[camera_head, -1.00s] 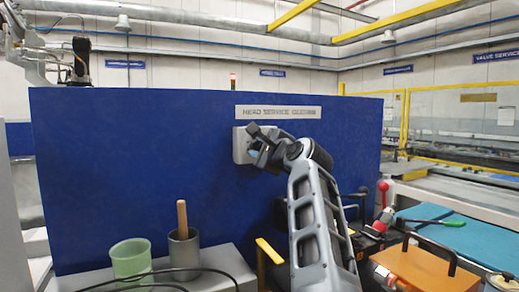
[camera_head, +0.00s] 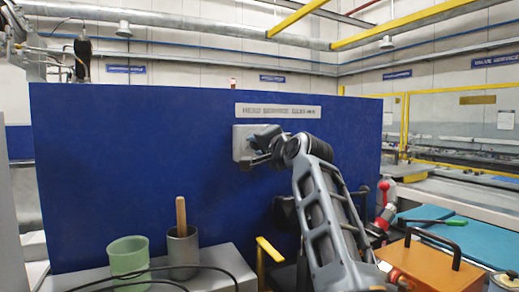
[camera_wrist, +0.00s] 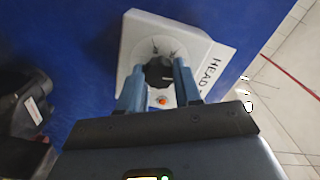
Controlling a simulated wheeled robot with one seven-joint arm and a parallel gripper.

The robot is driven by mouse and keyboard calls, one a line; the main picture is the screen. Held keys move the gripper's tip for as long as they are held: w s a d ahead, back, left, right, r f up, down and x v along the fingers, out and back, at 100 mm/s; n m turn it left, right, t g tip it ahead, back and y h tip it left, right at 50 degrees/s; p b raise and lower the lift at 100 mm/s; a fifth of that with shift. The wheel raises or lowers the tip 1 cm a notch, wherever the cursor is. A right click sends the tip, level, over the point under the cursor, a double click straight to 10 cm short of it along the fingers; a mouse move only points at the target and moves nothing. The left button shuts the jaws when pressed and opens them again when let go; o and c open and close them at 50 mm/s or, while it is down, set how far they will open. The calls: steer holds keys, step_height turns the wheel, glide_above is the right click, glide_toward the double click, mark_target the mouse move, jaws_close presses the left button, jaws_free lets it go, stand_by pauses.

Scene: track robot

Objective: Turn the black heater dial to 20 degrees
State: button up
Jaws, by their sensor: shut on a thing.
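The black heater dial (camera_wrist: 158,72) sits on a pale grey box with printed marks around the dial. The box (camera_head: 239,143) is mounted on the blue panel under a sign, and it also shows in the wrist view (camera_wrist: 139,35). My gripper (camera_head: 258,146) is at the face of the box. In the wrist view its two blue fingers (camera_wrist: 158,79) stand on either side of the dial and are shut on it. The dial's pointer and the value it shows are too small to read. In the head view the gripper hides the dial.
A small orange light or button (camera_wrist: 162,101) is on the box below the dial. A green cup (camera_head: 129,257) and a grey cup (camera_head: 183,254) with a wooden handle stand on the ledge at lower left. An orange case (camera_head: 432,268) is at lower right.

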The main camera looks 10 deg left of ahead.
steer(key=n+b, duration=0.3)
steer(key=n, duration=1.8)
steer(key=shift+f, duration=0.15)
steer(key=shift+n, duration=0.4)
steer(key=o, duration=1)
steer(key=shift+o, duration=0.2)
steer(key=shift+s, duration=0.1)
steer(key=b+v, duration=0.1)
steer(key=v, duration=0.6)
steer(key=shift+s+d, duration=0.2)
steer(key=shift+s, duration=0.1)
